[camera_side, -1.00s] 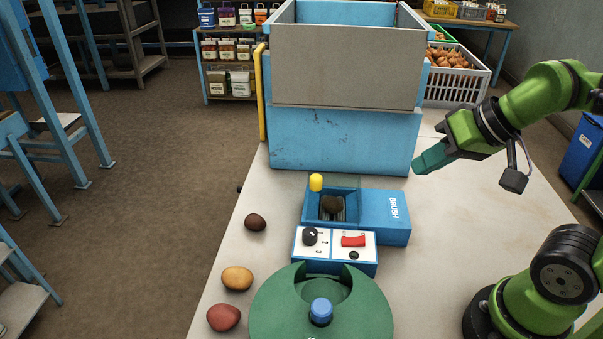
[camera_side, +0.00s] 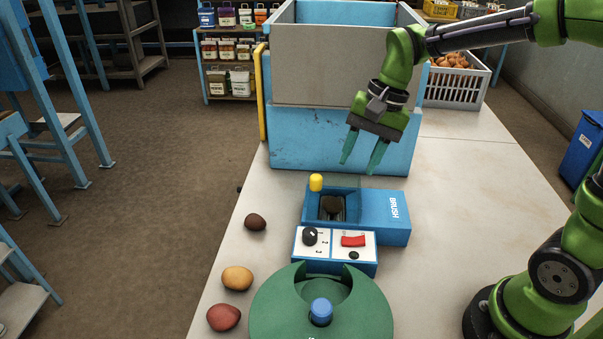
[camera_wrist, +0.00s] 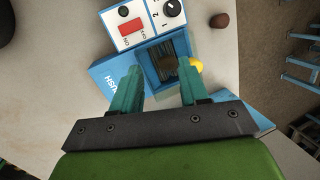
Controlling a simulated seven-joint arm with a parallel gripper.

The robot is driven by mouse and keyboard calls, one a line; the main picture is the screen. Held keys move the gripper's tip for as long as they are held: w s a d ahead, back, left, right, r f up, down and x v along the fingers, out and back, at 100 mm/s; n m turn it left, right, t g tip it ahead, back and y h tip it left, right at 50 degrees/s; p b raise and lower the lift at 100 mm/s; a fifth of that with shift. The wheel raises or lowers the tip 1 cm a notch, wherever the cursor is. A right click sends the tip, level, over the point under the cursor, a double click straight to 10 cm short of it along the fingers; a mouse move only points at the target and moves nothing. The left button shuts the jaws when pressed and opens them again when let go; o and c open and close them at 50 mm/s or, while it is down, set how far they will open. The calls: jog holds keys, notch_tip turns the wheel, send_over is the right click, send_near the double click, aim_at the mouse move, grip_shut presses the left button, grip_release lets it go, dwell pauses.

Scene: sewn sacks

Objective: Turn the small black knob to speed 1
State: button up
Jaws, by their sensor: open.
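The small black knob (camera_side: 310,236) sits on the left of the white control panel (camera_side: 329,245) at the front of the blue brush unit (camera_side: 385,215). Numbers are printed beside it, and it also shows in the wrist view (camera_wrist: 174,8) at the top edge. A pale mark shows on the knob, but I cannot tell surely which number it points at. My gripper (camera_side: 364,168) is open and empty, fingers pointing down, above and behind the brush unit. In the wrist view its fingers (camera_wrist: 160,85) hang over the unit, apart from the knob.
A red switch (camera_side: 353,240) and a small dark button (camera_side: 353,255) share the panel. A yellow knob (camera_side: 316,182) stands at the brush unit's back left corner. A green disc (camera_side: 270,310) with a blue cap is in front. Several potatoes (camera_side: 237,278) lie left. A large blue bin (camera_side: 300,140) stands behind.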

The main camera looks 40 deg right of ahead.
jog(key=w+a+m+g+y, duration=0.1)
jog(key=w+a+m+g, duration=0.15)
jog(key=w+m, duration=0.2)
jog(key=m, duration=0.2)
send_near(311, 231)
jog(key=shift+t, duration=0.35)
jog(key=x, duration=0.9)
jog(key=shift+s, duration=0.25)
jog(key=shift+n, duration=0.25)
jog(key=c, duration=0.8)
